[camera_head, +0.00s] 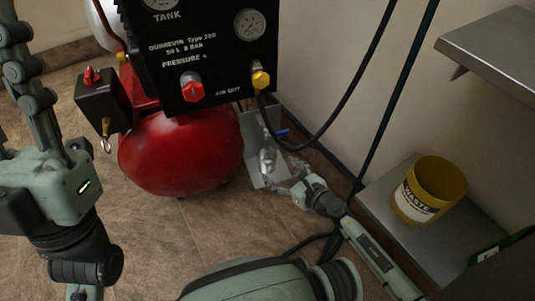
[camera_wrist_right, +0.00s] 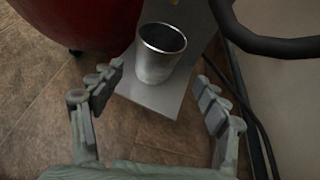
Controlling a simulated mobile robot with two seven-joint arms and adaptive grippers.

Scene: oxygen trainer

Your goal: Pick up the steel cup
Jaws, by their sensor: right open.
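The steel cup (camera_wrist_right: 158,58) stands upright on a grey metal plate (camera_wrist_right: 150,98) in the right wrist view. In the head view the cup (camera_head: 267,158) shows small and shiny beside the red tank. My right gripper (camera_wrist_right: 158,82) is open and empty, with its two fingers spread to the left and right of the cup's near side. The cup lies ahead of the fingertips, apart from them. My right gripper (camera_head: 284,176) also shows in the head view, just below the cup. My left gripper (camera_head: 55,185) is at the left edge, its fingertips cut off by the frame.
A red compressor tank (camera_head: 180,155) with a black gauge panel (camera_head: 205,55) stands left of the cup. Dark hoses (camera_head: 385,95) hang near the wall on the right. A yellow waste bin (camera_head: 430,190) sits on a low metal shelf (camera_head: 375,200).

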